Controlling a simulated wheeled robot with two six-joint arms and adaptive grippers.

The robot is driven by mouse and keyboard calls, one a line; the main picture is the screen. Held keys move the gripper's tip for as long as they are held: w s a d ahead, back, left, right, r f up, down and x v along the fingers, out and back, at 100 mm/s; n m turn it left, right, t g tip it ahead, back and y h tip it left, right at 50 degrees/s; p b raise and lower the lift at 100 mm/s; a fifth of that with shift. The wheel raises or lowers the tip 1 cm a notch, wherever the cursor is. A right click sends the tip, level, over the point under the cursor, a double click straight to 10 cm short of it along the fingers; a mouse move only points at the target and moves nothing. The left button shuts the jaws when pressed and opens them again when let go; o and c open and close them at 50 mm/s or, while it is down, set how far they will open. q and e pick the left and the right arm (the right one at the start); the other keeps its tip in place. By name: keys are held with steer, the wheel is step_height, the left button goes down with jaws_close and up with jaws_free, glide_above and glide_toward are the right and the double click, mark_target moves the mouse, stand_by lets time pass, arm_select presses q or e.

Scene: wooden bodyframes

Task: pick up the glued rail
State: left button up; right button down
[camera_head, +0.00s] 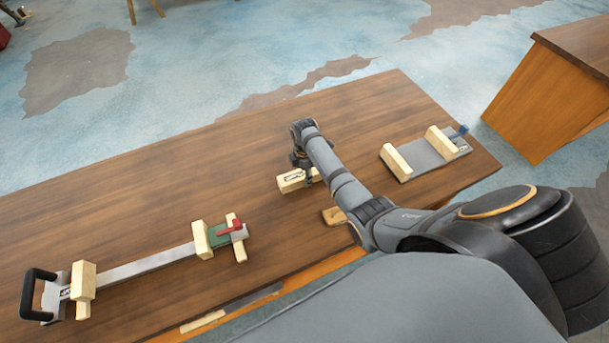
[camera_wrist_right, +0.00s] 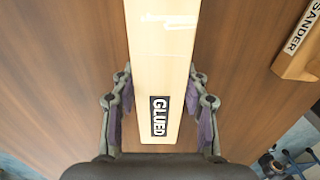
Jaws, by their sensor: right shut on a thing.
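The glued rail (camera_head: 293,180) is a pale wooden block on the brown table, partly hidden behind my right arm in the head view. In the right wrist view the rail (camera_wrist_right: 162,60) runs up the middle, with a black "GLUED" label near its close end and a white smear further up. My right gripper (camera_head: 303,168) is at the rail from above. In the wrist view its two fingers (camera_wrist_right: 160,112) stand on either side of the rail and are shut on it. I cannot tell whether the rail is clear of the table. My left gripper does not show.
A block labelled "SANDER" (camera_wrist_right: 300,45) lies right of the rail in the wrist view. A long bar clamp (camera_head: 145,267) with wooden blocks lies at the table's left. A grey plate (camera_head: 422,155) with two wooden blocks lies at the right. The table (camera_head: 150,190) is clear behind the clamp.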

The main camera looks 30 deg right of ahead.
step_height(320, 180, up, 3)
steer(key=shift+r, duration=0.2)
steer(key=s+r, duration=0.9)
steer(key=s, duration=0.5)
steer(key=shift+a+r, duration=0.15)
steer(key=shift+r, duration=0.15)
